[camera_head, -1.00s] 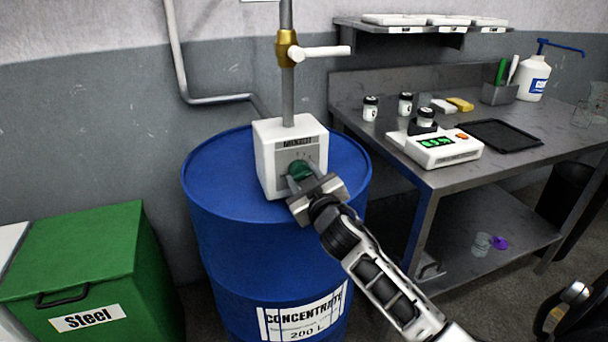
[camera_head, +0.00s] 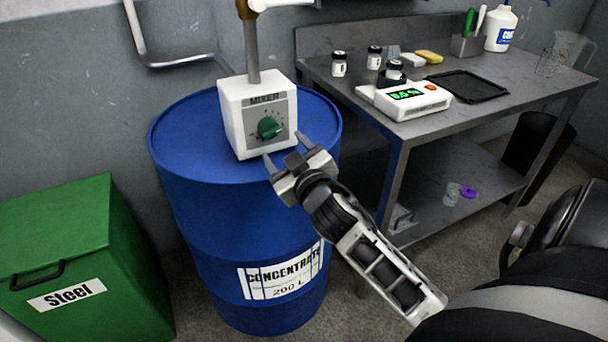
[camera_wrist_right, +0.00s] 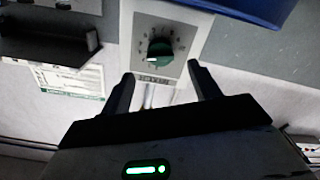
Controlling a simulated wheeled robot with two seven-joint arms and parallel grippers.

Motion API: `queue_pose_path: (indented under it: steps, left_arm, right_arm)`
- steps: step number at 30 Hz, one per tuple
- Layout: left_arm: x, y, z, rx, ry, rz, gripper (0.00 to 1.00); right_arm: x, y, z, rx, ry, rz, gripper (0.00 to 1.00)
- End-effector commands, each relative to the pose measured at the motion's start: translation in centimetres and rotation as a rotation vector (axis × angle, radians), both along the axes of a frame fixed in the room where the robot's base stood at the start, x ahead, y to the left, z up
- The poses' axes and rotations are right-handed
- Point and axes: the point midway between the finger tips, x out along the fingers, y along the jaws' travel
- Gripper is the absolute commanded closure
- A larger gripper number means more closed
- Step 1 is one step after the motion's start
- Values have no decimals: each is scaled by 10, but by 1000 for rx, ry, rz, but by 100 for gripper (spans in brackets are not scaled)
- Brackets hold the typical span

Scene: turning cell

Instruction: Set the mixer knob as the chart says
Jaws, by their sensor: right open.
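The mixer (camera_head: 258,112) is a white box on the blue drum, with a grey dial plate and a round green knob (camera_head: 269,128). The knob also shows in the right wrist view (camera_wrist_right: 160,48), with a white mark near its edge; the scale figures are too small to read. My right gripper (camera_head: 286,148) is open and empty, in front of and a little below the knob, apart from it. In the right wrist view its fingers (camera_wrist_right: 160,74) stand either side of the dial plate's label end. A printed sheet (camera_wrist_right: 72,80) shows there, its text unreadable. My left gripper is out of view.
The blue concentrate drum (camera_head: 190,185) stands under the mixer. A green steel bin (camera_head: 70,230) is at left. A metal bench (camera_head: 345,75) at right holds a scale (camera_head: 408,100), small jars and a black tray (camera_head: 468,86). A pipe rises from the mixer.

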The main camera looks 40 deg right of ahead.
Motion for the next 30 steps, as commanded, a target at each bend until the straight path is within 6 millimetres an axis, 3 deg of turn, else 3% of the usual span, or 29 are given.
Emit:
queue_pose_path:
  steps: [6,12,18,30]
  left_arm:
    - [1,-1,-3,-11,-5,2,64]
    - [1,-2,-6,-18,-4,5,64]
    - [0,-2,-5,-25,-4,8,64]
    - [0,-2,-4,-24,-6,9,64]
  right_arm:
    - [-52,12,-3,2,4,-1,38]
    - [-80,19,-1,0,1,0,38]
    - [-89,21,0,-2,1,-1,38]
    - [-89,21,0,-2,0,-1,38]
